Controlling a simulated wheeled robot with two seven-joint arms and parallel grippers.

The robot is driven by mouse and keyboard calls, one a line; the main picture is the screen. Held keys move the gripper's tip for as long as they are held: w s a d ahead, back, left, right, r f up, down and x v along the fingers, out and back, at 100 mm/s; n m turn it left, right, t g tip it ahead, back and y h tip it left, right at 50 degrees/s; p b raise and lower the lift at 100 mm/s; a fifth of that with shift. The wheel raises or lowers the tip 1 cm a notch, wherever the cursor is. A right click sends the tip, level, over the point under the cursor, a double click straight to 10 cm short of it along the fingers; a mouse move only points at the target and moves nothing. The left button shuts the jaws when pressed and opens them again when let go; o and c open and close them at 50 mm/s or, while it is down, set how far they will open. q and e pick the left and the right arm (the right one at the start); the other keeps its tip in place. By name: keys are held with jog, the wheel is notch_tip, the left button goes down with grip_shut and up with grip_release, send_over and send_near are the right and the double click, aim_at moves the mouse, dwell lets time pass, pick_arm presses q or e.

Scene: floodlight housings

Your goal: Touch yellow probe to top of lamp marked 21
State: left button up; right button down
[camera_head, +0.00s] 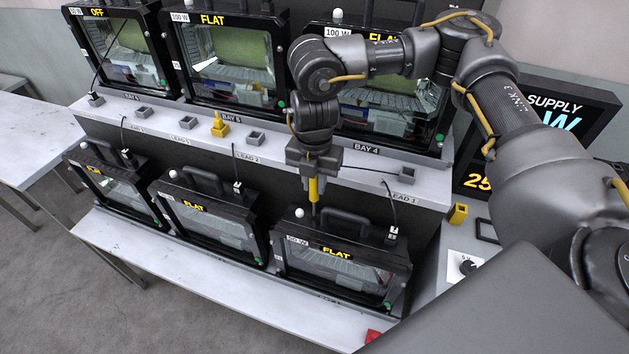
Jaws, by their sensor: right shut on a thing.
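My right gripper (314,172) is shut on the yellow probe (314,190), which points down with a dark tip. The tip is at the top of the lower-right floodlight (340,270), between its white knob (299,213) and black handle. I cannot tell whether the tip touches the housing. This floodlight shows FLAT and a 50 W label. The lower-middle floodlight (210,227) also shows FLAT; the lower-left floodlight (112,193) has a small yellow word too. I cannot read a 21 on any lamp. My left gripper is not in view.
Three larger floodlights stand behind on the upper shelf (290,155); my right arm covers part of the right one (390,110). A yellow piece (219,125) stands on that shelf among small grey sockets and lead cables. A supply display (540,125) and yellow block (458,214) are at right.

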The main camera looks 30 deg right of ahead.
jog(key=shift+f+b, duration=0.3)
jog(key=shift+f, duration=0.2)
dwell(0.5)
jog(key=shift+f, duration=0.1)
dwell(1.3)
notch_tip(320, 180, up, 7)
jog(key=p, duration=0.7)
dwell(0.5)
jog(key=shift+d, duration=0.15)
dwell(0.7)
